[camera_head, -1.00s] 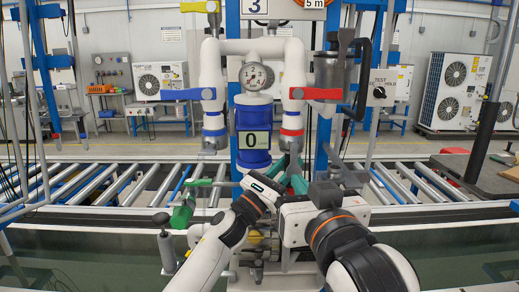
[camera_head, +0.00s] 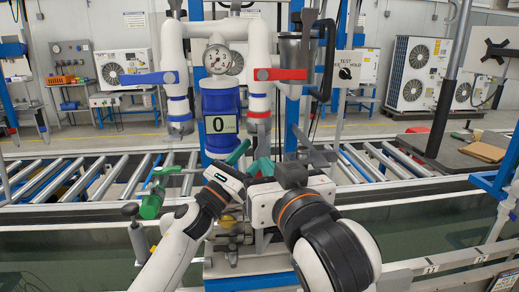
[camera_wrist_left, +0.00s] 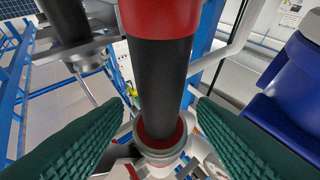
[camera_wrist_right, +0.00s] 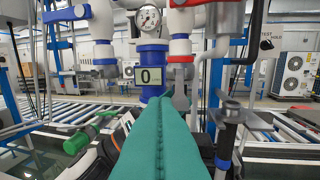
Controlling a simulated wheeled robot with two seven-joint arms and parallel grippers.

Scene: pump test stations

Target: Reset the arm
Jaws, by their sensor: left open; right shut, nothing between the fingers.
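The pump station has a blue cylinder (camera_head: 222,102) with a display reading 0. Beside it is a white pipe with a red lever (camera_head: 280,74) and red band. My left gripper (camera_wrist_left: 165,105) is open; its green fingers lie on either side of a black tube with a red collar (camera_wrist_left: 172,15) in the left wrist view. I cannot tell whether they touch it. In the head view its housing (camera_head: 225,178) is below the station. My right gripper (camera_wrist_right: 163,103) is shut and empty, pointing toward the station. Its housing (camera_head: 275,195) is in front of the station; its fingertips are hard to separate there.
A green-handled fitting (camera_head: 152,200) is left of my arms. A roller conveyor (camera_head: 85,180) runs behind. A dark table with a cardboard piece (camera_head: 484,151) stands at right, near a dark post (camera_head: 449,80).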

